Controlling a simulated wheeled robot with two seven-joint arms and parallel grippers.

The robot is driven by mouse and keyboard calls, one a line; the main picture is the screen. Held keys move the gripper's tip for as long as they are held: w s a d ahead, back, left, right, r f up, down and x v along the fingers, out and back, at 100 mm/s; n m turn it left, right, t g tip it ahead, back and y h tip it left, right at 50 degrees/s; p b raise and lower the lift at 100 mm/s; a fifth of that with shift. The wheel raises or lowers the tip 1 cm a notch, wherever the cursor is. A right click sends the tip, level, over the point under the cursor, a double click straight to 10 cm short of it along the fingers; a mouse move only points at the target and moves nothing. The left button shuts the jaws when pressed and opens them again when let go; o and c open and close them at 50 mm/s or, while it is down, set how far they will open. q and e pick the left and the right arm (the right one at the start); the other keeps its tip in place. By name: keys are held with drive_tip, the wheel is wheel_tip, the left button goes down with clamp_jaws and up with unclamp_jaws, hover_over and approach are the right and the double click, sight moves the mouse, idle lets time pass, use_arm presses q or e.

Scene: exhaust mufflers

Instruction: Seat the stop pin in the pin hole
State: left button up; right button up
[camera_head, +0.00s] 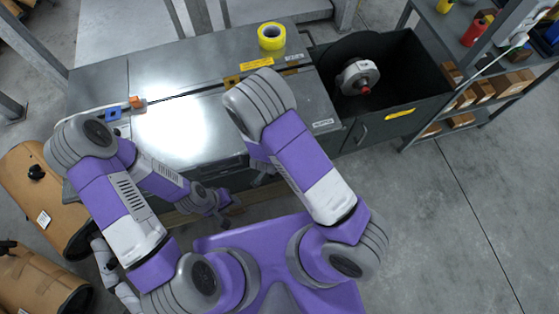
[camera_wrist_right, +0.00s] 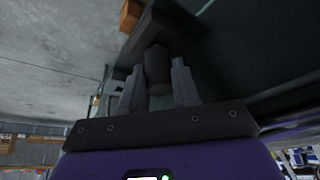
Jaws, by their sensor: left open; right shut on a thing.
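My right gripper (camera_wrist_right: 157,88) is shut on a dark, short cylindrical piece, which looks like the stop pin (camera_wrist_right: 158,66). The piece sits between the two fingers and its far end is close to a dark grey block-like part (camera_wrist_right: 165,25); I cannot tell whether they touch. In the head view my right arm hides that gripper and the piece. My left gripper (camera_head: 222,207) is open and empty near the front edge of the workbench, below its top. The pin hole cannot be made out in either view.
A shelf (camera_head: 475,68) with boxes stands at far right; brown cases lie at left.

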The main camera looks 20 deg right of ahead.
drive_tip(key=shift+f+b, duration=0.35)
drive_tip(key=shift+f, duration=0.15)
drive_tip(key=o, duration=1)
drive_tip(key=shift+o, duration=0.2)
drive_tip(key=shift+r, duration=0.15)
drive_tip(key=p+v, duration=0.4)
drive_tip(key=v, duration=0.3)
drive_tip(key=shift+r, duration=0.25)
drive_tip(key=shift+s, duration=0.1)
